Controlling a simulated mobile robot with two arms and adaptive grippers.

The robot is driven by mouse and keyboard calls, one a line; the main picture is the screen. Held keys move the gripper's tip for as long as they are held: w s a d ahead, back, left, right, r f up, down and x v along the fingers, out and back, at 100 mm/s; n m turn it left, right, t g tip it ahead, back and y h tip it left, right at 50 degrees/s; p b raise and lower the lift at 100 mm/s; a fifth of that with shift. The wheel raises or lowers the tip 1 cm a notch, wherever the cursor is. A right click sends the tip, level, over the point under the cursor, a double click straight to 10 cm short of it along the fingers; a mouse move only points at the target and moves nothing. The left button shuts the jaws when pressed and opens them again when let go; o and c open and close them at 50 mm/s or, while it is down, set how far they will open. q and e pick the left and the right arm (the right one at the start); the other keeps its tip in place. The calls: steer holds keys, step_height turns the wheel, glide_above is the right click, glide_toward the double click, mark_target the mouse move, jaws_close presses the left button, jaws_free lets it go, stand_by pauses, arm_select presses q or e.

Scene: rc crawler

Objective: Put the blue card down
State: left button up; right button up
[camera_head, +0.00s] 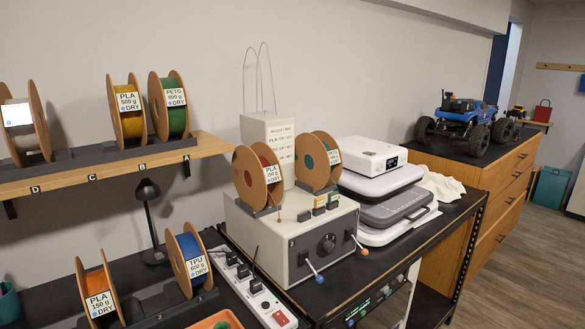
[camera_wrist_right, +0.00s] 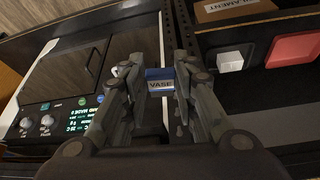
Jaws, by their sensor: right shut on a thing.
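In the right wrist view my right gripper (camera_wrist_right: 160,90) is shut on the blue card (camera_wrist_right: 159,75), which bears the label "VASE". The card sits between the two fingertips, with its label facing the camera. A dark gap and a strip of pale surface lie behind it, and I cannot tell whether the card touches anything beneath. Neither gripper shows in the head view, and my left gripper is in no view.
In the right wrist view, a machine (camera_wrist_right: 80,70) with knobs and a lit display is at left. A white cube (camera_wrist_right: 230,62), a red block (camera_wrist_right: 293,50) and a labelled cardboard box (camera_wrist_right: 233,9) are at right. In the head view, a beige control box (camera_head: 290,245) carries spools and small cards (camera_head: 319,209).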

steer(key=s+d+r+m+h, duration=0.1)
steer(key=s+r+m, duration=0.2)
steer(key=r, duration=0.9)
steer(key=s+d+r+m+h, duration=0.1)
steer(key=s+r+m, duration=0.1)
steer(key=s+r, duration=0.5)
step_height(320, 180, up, 5)
steer(key=shift+d+m+t, duration=0.25)
steer(key=shift+m+t, duration=0.05)
steer(key=shift+m, duration=0.1)
